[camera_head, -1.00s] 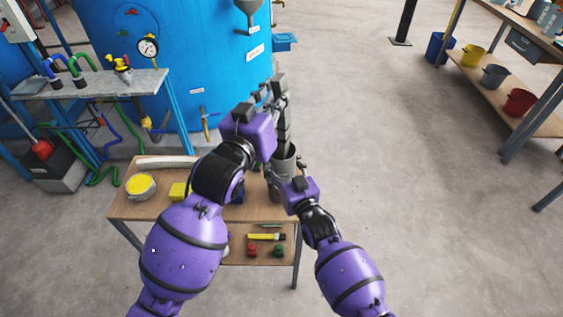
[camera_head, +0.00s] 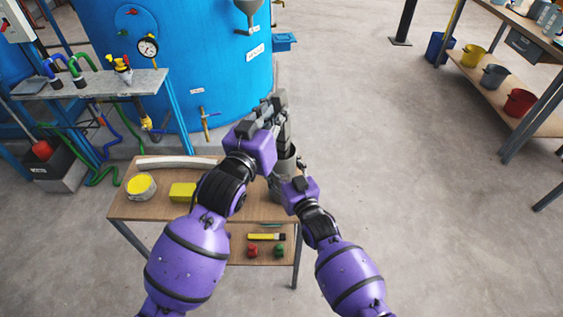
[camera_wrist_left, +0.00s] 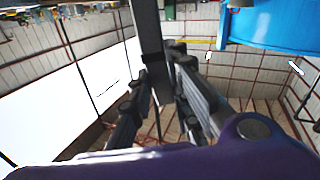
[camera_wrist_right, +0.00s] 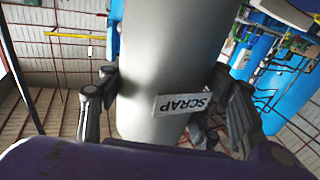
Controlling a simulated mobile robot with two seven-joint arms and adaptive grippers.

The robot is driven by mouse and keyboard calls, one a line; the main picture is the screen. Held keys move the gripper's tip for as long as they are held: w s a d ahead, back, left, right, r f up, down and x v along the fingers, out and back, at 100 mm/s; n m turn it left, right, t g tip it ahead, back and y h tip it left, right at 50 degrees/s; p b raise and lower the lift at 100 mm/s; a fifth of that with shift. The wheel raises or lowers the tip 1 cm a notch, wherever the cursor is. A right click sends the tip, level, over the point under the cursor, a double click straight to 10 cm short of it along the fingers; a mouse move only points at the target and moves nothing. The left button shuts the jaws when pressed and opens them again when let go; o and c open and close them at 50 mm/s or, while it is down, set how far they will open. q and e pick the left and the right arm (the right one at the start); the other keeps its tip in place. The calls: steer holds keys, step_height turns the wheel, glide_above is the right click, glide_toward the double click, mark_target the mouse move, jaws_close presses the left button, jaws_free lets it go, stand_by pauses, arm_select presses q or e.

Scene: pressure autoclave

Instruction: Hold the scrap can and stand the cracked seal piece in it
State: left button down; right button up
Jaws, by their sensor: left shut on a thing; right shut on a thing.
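The scrap can (camera_head: 286,168) is a grey cylinder standing at the right end of the small wooden bench. In the right wrist view the can (camera_wrist_right: 165,60) fills the middle, with its SCRAP label between the fingers. My right gripper (camera_wrist_right: 165,95) is shut on the can's sides. The cracked seal piece (camera_head: 284,135) is a dark grey strip, held roughly upright over the can. My left gripper (camera_head: 274,110) is shut on its upper part. The piece (camera_wrist_left: 150,35) also shows between the fingers in the left wrist view. Its lower end is at the can's mouth; how deep it sits is hidden.
The wooden bench (camera_head: 150,212) also carries a yellow-topped tub (camera_head: 141,186), a yellow block (camera_head: 183,192) and a pale curved strip (camera_head: 175,162). The blue autoclave (camera_head: 185,60) stands close behind. A lower shelf holds a yellow tool (camera_head: 264,237).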

arm_select(q)
step_height(320, 180, down, 8)
stand_by(1.8)
steer(key=shift+f, duration=0.1)
steer(key=c, duration=1.6)
jaws_free()
steer(key=shift+o, duration=0.2)
steer(key=shift+f, duration=0.1)
